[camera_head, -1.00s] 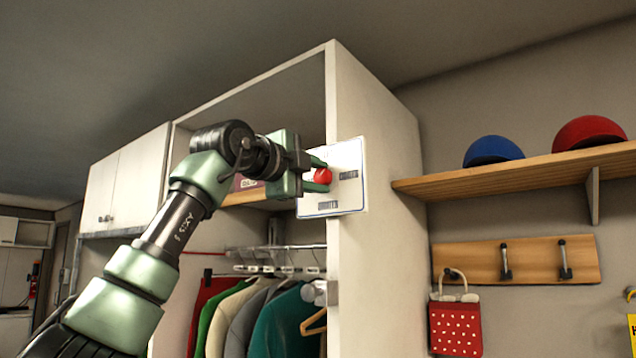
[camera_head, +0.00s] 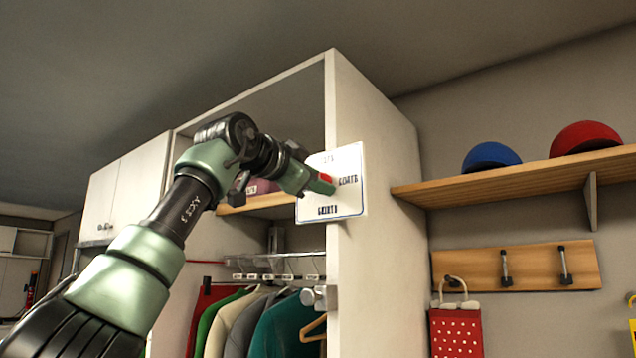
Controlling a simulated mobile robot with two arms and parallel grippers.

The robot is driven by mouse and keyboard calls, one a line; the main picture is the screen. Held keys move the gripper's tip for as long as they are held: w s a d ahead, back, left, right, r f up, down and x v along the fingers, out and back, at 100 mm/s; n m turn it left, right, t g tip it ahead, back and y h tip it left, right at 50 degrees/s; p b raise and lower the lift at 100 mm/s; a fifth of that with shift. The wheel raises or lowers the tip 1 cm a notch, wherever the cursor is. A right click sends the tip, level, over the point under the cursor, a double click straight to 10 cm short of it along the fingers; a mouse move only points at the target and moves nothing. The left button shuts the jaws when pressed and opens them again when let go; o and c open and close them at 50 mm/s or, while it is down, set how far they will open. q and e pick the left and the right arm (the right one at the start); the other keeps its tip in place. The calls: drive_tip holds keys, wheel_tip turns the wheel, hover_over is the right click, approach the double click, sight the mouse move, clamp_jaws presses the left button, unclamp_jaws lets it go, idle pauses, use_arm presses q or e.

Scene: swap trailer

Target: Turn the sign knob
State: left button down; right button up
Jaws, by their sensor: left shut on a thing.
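The white sign (camera_head: 348,205) with a blue border is on the front edge of the wardrobe's side panel, with dark labels along it. A small part of the red knob (camera_head: 327,178) shows at the sign's middle, mostly hidden by the fingers. My left gripper (camera_head: 322,184) is at the sign, shut on the knob, its green fingers seen nearly edge-on. My right gripper is not in view.
The white wardrobe (camera_head: 375,150) holds several jackets (camera_head: 283,325) on a rail. To the right, a wooden shelf (camera_head: 520,178) carries a blue cap (camera_head: 490,156) and a red cap (camera_head: 585,137). A hook board (camera_head: 530,265) holds a red dotted bag (camera_head: 456,330).

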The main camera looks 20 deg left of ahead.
use_arm(q)
drive_tip(key=shift+f, duration=0.15)
idle(0.4)
drive_tip(key=c, duration=1)
unclamp_jaws()
drive_tip(key=shift+o, duration=0.2)
drive_tip(key=shift+a, duration=0.15)
drive_tip(key=shift+s, duration=0.1)
drive_tip(key=b+v, duration=0.4)
drive_tip(key=v, duration=0.3)
drive_tip(key=shift+s+b, duration=0.3)
drive_tip(key=shift+a, duration=0.1)
